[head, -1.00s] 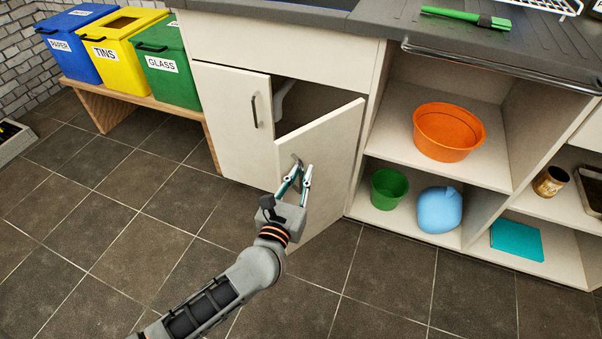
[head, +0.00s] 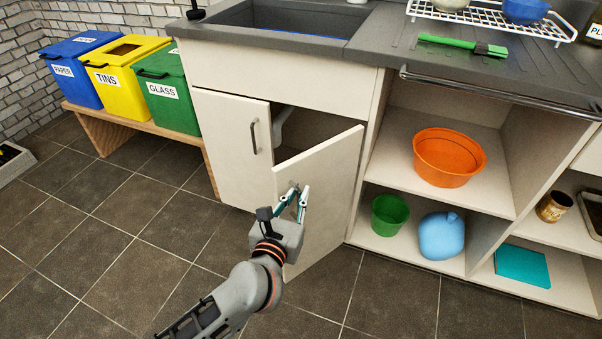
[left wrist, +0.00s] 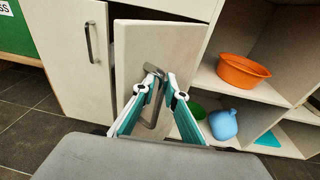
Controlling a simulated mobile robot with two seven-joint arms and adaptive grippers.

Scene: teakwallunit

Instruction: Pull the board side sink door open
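The board side sink door (head: 325,185) is the cream right-hand door under the sink and stands ajar, swung outward. It also fills the middle of the left wrist view (left wrist: 185,50). Its grey bar handle (left wrist: 153,115) is upright near the free edge. My left gripper (head: 299,190) is at this handle, with its fingertips (left wrist: 161,82) on either side of the bar and apart. Whether a finger touches the bar is hard to tell. The other sink door (head: 232,150), with its own handle, is closed. My right gripper is not in view.
Open shelves right of the door hold an orange basin (head: 449,157), a green pot (head: 389,215) and a blue item (head: 442,235). Blue, yellow and green bins (head: 168,98) stand on a wooden bench at the left. The tiled floor (head: 120,235) before the doors is clear.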

